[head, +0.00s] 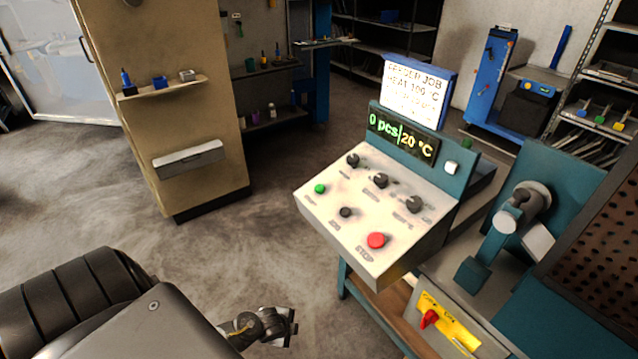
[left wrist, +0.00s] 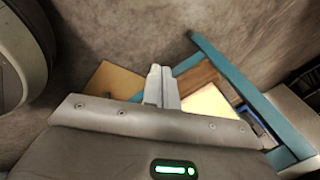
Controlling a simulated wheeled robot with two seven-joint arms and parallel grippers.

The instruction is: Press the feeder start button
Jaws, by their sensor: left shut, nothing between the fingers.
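The control panel (head: 335,228) has a sloped pale face. Its green button (head: 320,188) is at the left, with a label too small to read. A black button (head: 346,212) is in the middle and a larger red button (head: 376,240) marked STOP is at the right. My left gripper (head: 288,326) is low in the head view, below and left of the panel, apart from it. In the left wrist view its fingers (left wrist: 162,72) are together and empty, with none of the buttons visible. My right gripper is not in view.
Several dark knobs (head: 381,181) stand above the buttons. The display (head: 402,136) reads 0 pcs and 20 °C, under a job card (head: 414,92). A yellow plate with a red switch (head: 429,318) is below the panel. The floor left of the panel is clear.

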